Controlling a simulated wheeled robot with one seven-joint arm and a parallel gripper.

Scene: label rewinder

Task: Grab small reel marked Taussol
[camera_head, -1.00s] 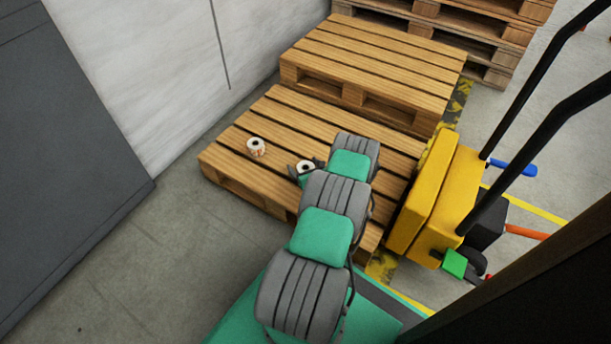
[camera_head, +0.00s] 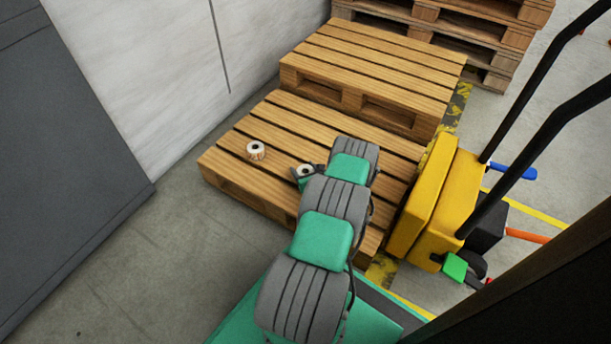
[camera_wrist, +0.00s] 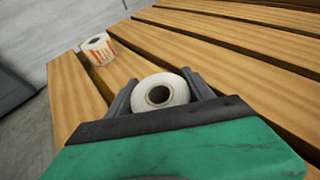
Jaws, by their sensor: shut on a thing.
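My gripper (camera_wrist: 162,92) is shut on a small white reel (camera_wrist: 157,90), with one dark finger on each side of it, at the pallet's surface. The held reel also shows in the head view (camera_head: 305,171), partly hidden by my gripper. Any marking on its side is hidden. A second small white reel (camera_wrist: 97,47) with orange print stands upright on the pallet, apart from my gripper, to the left. It also shows in the head view (camera_head: 256,150). I cannot read its print.
The near wooden pallet (camera_head: 238,180) has gaps between its slats. A higher pallet stack (camera_head: 375,65) stands behind it. A yellow machine with black handles (camera_head: 425,205) stands close on the right. A pale wall (camera_head: 150,70) and a dark grey panel (camera_head: 60,170) are on the left.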

